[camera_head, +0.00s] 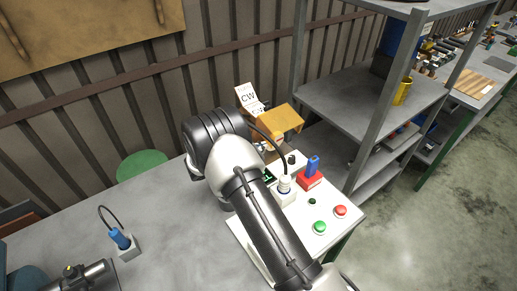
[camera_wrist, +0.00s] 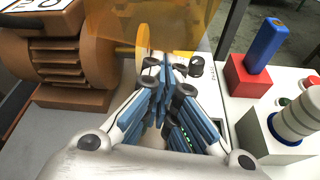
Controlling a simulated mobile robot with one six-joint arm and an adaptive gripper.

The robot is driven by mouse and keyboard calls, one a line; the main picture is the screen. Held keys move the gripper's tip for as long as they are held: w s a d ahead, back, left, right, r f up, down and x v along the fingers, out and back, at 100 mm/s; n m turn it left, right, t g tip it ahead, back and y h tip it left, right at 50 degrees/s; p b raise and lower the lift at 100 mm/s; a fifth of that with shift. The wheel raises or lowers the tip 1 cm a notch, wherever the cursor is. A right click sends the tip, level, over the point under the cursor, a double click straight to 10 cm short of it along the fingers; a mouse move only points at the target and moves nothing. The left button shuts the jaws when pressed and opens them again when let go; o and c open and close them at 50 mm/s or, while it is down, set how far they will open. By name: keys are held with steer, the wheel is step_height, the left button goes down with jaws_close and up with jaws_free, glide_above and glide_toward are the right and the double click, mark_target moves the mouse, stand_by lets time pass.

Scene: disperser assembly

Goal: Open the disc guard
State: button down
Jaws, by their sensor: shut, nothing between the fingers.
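The disc guard is a see-through orange cover (camera_wrist: 178,22) across the top middle of the wrist view. It also shows in the head view (camera_head: 284,117), just beyond my arm. A yellow disc (camera_wrist: 142,42) stands under its left side, beside an orange ribbed motor (camera_wrist: 88,48). My gripper (camera_wrist: 164,66) is shut and empty, its blue-padded fingers together. The fingertips are close to the guard's lower edge in the picture; I cannot tell whether they touch it. In the head view my arm hides the gripper.
A control panel on the bench holds a green button (camera_head: 320,227), a red button (camera_head: 341,211) and a black knob (camera_wrist: 196,66). A blue piece in a red block (camera_wrist: 248,76) and a ribbed white cylinder (camera_wrist: 298,116) stand to the right. A grey shelf (camera_head: 372,110) is close by.

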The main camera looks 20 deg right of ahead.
steer(key=shift+s+r, duration=0.1)
steer(key=shift+r, duration=0.25)
stand_by(0.5)
steer(key=v, duration=1.2)
steer(key=s+d+r+m+g+y, duration=0.3)
steer(key=s+r+m+y, duration=0.45)
steer(key=s+r, duration=0.85)
steer(key=s+a+r+m+t+y, duration=0.2)
steer(key=s+m, duration=0.3)
steer(key=s, duration=0.4)
steer(key=s+a+r+m+t+y, duration=0.2)
steer(key=s+a+m+y, duration=0.2)
steer(key=s, duration=0.5)
steer(key=shift+s+a+m, duration=0.4)
steer(key=shift+a+m, duration=0.35)
steer(key=shift+m, duration=0.2)
steer(key=shift+r, duration=0.2)
